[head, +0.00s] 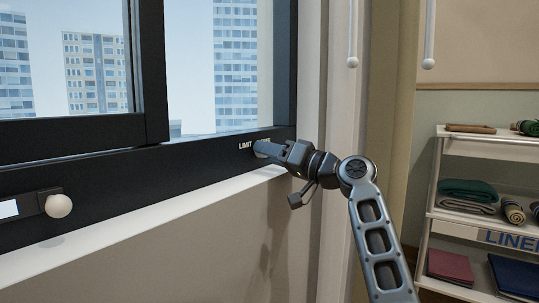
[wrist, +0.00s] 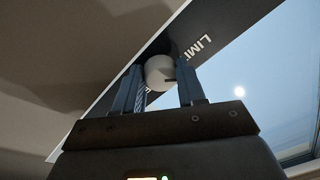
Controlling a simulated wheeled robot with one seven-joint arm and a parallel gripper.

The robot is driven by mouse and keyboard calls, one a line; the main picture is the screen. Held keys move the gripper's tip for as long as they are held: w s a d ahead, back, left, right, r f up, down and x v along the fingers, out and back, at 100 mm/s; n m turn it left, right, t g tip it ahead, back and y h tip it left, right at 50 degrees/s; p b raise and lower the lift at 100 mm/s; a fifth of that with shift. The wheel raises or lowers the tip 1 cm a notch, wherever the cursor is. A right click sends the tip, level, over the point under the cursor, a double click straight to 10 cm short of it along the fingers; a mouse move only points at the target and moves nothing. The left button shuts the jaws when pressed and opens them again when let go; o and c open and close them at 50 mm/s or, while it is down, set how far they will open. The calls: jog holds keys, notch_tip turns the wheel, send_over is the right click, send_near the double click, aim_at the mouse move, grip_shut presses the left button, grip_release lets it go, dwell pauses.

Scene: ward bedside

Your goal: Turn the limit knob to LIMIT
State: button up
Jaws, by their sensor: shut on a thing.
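The limit knob (wrist: 159,72) is a round, pale knob on the dark window frame (head: 200,160), and it shows between my fingers in the wrist view. A dark mark shows on the right side of its face. White lettering, LIMIT (head: 245,146), is printed beside it on the frame. My gripper (head: 265,148) is at the frame's lower right corner, shut on the knob. In the wrist view my gripper (wrist: 160,92) has one finger on each side of the knob. In the head view the fingers hide most of the knob.
A round white handle knob (head: 58,206) sits on the frame at lower left. A white sill (head: 140,213) runs below the frame. Two white cords (head: 352,60) hang at the upper middle. A linen shelf (head: 450,148) with folded cloths stands at right.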

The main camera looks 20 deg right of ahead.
jog(key=o, duration=1.1)
jog(key=shift+c, duration=0.2)
jog(key=p+v, duration=0.2)
jog(key=v, duration=0.5)
jog(key=shift+s+d, duration=0.2)
jog(key=shift+s, duration=0.1)
jog(key=shift+f, duration=0.15)
